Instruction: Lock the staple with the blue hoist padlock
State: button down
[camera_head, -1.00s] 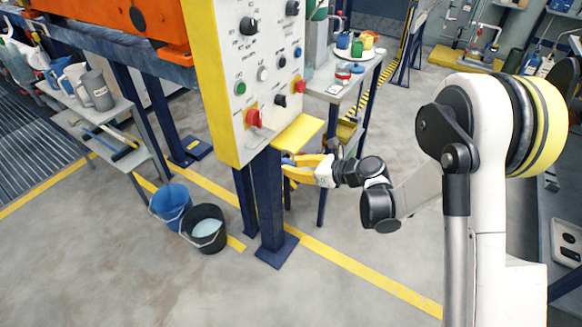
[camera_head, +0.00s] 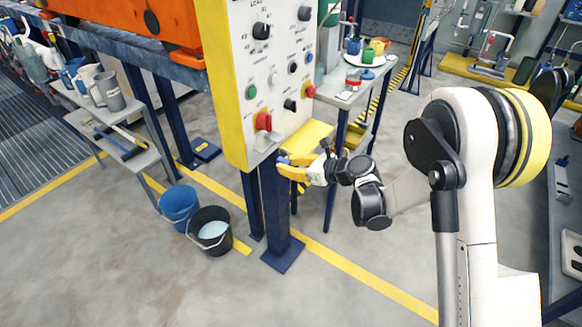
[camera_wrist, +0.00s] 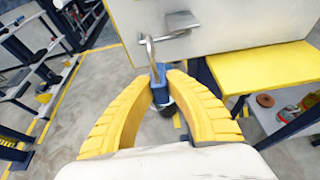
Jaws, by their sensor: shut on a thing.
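My gripper (camera_head: 290,168) has its yellow fingers closed around the small blue padlock (camera_wrist: 159,73) in the wrist view. The padlock's body sits between the fingertips. Its metal shackle points up toward the panel. The staple (camera_wrist: 180,22), a grey metal fitting on the lower part of the control panel, is just above and right of the shackle. The shackle's top overlaps the staple's lower edge in this view, and I cannot tell whether it passes through. In the head view the gripper is below the panel's lower edge, and the padlock is a tiny blue patch (camera_head: 283,158).
The control panel (camera_head: 275,85) has knobs and red switches. A yellow shelf (camera_head: 303,138) juts out beside the gripper, and a dark blue post (camera_head: 275,205) stands below. A blue bucket (camera_head: 178,203) and a black bucket (camera_head: 208,240) stand on the floor. Open floor lies in front.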

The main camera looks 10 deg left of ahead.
jog(key=shift+w+a, duration=0.4)
jog(key=shift+a, duration=0.6)
jog(key=shift+w+a, duration=0.45)
jog(key=shift+a, duration=0.5)
jog(key=shift+w+a, duration=0.4)
jog(key=shift+a, duration=0.6)
jog(key=shift+f, duration=1.25)
jog(key=shift+w+d, duration=0.4)
jog(key=shift+w, duration=0.5)
jog(key=shift+w+d, duration=0.4)
jog(key=shift+w, duration=0.45)
jog(key=shift+w, duration=0.1)
jog(key=shift+r+p, duration=0.55)
jog(key=shift+r, duration=0.65)
jog(key=shift+f+b, duration=0.35)
jog(key=shift+b, duration=0.05)
jog(key=c, duration=1.4)
grip_release()
